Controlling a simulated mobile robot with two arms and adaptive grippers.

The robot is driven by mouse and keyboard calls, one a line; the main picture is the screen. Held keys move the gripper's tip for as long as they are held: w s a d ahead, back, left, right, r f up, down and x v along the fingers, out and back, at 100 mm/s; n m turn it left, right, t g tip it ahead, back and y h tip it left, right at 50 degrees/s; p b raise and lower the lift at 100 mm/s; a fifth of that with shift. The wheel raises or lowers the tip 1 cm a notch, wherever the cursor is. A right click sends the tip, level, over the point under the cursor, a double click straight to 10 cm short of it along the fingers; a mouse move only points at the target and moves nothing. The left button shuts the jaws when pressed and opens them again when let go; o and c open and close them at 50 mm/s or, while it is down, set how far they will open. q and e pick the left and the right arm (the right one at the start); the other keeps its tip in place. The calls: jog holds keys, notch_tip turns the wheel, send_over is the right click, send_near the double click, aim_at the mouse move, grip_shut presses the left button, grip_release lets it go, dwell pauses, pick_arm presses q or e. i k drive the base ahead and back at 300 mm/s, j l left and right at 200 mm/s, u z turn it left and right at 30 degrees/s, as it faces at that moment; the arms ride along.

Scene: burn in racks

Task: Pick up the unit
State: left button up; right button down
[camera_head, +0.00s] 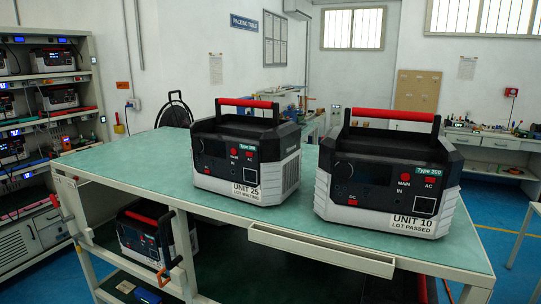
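Two black and light-grey power units with red top handles stand upright on the green tabletop (110,160). The left one, unit 25 (215,160), is labelled "UNIT 25 LOT WAITING". The right one, unit 10 (345,190), is labelled "UNIT 10 LOT PASSED" and "Type 200". They stand apart, with a narrow gap between them, and both handles are clear. A similar unit (138,242) with a red handle sits under the table, partly hidden by the table frame. Neither of my grippers shows in the head view.
A rack (88,75) at the left holds several similar units on its shelves. The table's left end is bare. A pale tray-like ledge (320,252) juts from the front edge. Benches (495,142) with small items stand at the back right.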

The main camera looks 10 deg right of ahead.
aim_at(360, 184)
jog(key=i+l+z, duration=0.1)
jog(key=z, duration=1.1)
jog(key=i+l, duration=0.05)
